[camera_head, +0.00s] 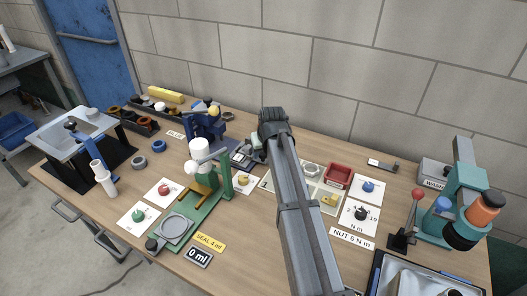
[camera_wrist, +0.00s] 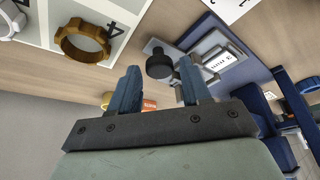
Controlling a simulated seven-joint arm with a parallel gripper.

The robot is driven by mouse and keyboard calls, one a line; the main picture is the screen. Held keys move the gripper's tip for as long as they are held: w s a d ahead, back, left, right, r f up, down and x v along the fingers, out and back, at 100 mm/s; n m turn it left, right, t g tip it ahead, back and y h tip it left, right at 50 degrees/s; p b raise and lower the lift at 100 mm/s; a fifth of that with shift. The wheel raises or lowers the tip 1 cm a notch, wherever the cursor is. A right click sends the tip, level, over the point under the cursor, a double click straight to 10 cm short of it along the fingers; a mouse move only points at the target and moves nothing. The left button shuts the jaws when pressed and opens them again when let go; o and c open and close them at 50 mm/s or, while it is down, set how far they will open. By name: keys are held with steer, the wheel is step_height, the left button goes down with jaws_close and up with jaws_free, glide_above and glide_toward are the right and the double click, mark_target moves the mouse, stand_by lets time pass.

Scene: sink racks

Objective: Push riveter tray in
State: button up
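The riveter is the blue press (camera_head: 207,122) at the back of the bench. Its tray (camera_head: 240,158) sticks out at its front right, partly hidden by my arm. In the wrist view the tray (camera_wrist: 212,45) is a grey plate with a "3 mm" label and a round black knob (camera_wrist: 159,63) at its near end, outside the blue base (camera_wrist: 252,75). My gripper (camera_wrist: 160,66) is open and empty, its two blue-grey fingers apart. The knob appears between the fingertips; I cannot tell whether they touch. In the head view my arm mostly hides the gripper.
A green press (camera_head: 205,185) stands in front of the riveter. A pale board with a red bin (camera_head: 338,176) lies to the right; its brass nut (camera_wrist: 82,42) shows close by in the wrist view. A teal press (camera_head: 462,200) stands far right.

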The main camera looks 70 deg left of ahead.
mark_target(239, 148)
jaws_close()
stand_by(0.3)
steer(key=s+a, duration=0.6)
steer(key=shift+s+a, duration=0.35)
steer(key=shift+o, duration=1.3)
jaws_free()
steer(key=v, duration=1.4)
steer(key=shift+w+f, duration=0.1)
